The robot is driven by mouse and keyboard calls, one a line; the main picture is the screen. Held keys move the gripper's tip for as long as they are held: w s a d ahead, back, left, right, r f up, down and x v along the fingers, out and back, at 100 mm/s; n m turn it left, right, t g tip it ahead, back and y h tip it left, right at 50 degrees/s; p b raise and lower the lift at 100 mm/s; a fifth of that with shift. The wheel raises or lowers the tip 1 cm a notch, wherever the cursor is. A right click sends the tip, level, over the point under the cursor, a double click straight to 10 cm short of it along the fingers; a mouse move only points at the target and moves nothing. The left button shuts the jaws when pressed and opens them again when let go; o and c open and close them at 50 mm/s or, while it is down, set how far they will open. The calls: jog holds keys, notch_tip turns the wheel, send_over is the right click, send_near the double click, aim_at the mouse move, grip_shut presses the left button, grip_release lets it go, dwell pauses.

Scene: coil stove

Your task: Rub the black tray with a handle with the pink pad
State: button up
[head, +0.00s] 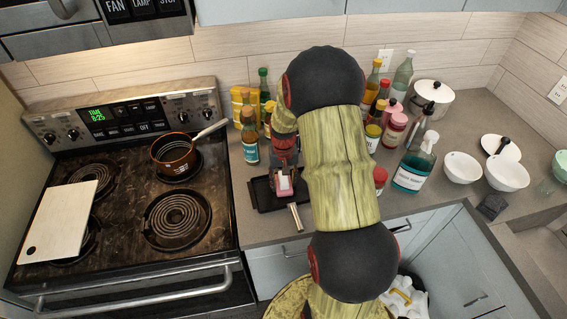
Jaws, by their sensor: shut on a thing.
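The black tray (263,194) lies on the grey counter just right of the stove. Its metal handle (296,217) points toward the counter's front edge. My gripper (284,180) is above the tray, reaching down from my arm. It is shut on the pink pad (283,185), of which only a small pinkish part with a pale patch shows between the fingers. The pad is over the tray's middle. I cannot tell whether it touches the tray surface.
The stove (125,185) on the left bears an orange pot (172,152) and a white cutting board (58,222). Several bottles stand behind the tray, one (249,137) close by. A spray bottle (413,168) and white bowls (462,167) stand to the right.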

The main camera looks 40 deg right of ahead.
aim_at(283, 177)
notch_tip(283, 177, up, 4)
jog(key=shift+w+r+p, duration=0.1)
jog(key=shift+p, duration=1.05)
jog(key=shift+w+d+r, duration=0.1)
jog(key=shift+w+r, duration=0.05)
jog(key=shift+r, duration=0.1)
jog(key=shift+r+p, duration=1.3)
jog(key=shift+r, duration=0.5)
jog(key=shift+r+p, duration=0.25)
jog(key=shift+p, duration=1.1)
jog(key=p, duration=0.3)
jog(key=p, duration=0.2)
jog(key=shift+f+p, duration=0.3)
jog(key=shift+p, duration=0.05)
